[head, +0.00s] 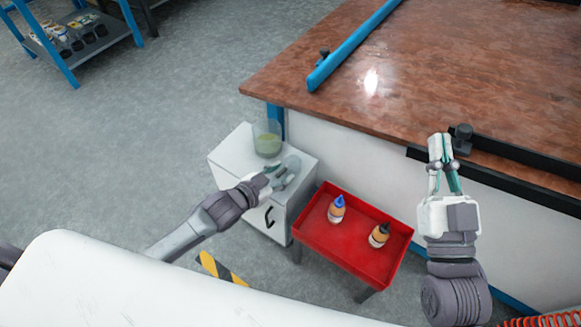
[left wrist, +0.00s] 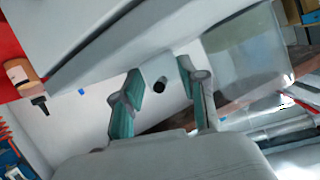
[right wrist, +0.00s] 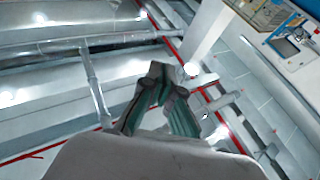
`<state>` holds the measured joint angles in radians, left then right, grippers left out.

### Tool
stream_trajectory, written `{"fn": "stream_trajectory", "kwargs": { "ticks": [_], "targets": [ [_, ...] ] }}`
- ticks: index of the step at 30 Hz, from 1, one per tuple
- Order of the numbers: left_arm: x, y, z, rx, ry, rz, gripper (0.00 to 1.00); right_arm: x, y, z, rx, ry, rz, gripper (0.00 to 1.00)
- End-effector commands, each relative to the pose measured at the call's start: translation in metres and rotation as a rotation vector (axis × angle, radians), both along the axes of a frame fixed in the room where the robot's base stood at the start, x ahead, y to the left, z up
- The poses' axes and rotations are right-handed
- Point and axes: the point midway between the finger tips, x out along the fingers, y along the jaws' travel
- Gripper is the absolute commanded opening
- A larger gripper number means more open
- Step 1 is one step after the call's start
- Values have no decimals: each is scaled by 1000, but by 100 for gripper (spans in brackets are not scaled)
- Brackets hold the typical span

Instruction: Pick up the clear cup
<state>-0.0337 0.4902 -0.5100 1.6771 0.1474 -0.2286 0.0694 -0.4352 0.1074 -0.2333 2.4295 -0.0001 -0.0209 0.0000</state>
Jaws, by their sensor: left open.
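The clear cup (head: 267,139) is see-through with a greenish lower part and stands upright on the white cabinet (head: 233,150) at its back corner. In the left wrist view a large clear wall, likely the cup (left wrist: 245,50), fills the upper right, beside my fingers and not between them.
A red tray table (head: 345,245) right of the cabinet holds a blue-capped bottle (head: 337,207) and a black-capped bottle (head: 379,234). A brown-topped bench (head: 330,105) stands behind, with a blue bar (head: 350,48) on it. Floor is clear left of the cabinet.

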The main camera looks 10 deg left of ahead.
Motion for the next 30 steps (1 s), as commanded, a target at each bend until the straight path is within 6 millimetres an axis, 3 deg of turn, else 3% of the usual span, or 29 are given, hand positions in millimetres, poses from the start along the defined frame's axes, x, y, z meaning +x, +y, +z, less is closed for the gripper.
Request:
{"fn": "stream_trajectory", "kwargs": {
  "ticks": [3,10,25,30],
  "targets": [
    [0,0,0,0,0,0,39,0,0,0,0,1,0,0],
    [0,0,0,0,0,0,0,0,0,0,-1,2,0,0],
    [0,0,3,0,-1,-1,0,2,0,-2,-4,18,-1,0],
    [0,0,13,0,-2,-1,0,6,-2,-19,-34,127,-8,0]
  ]
}}
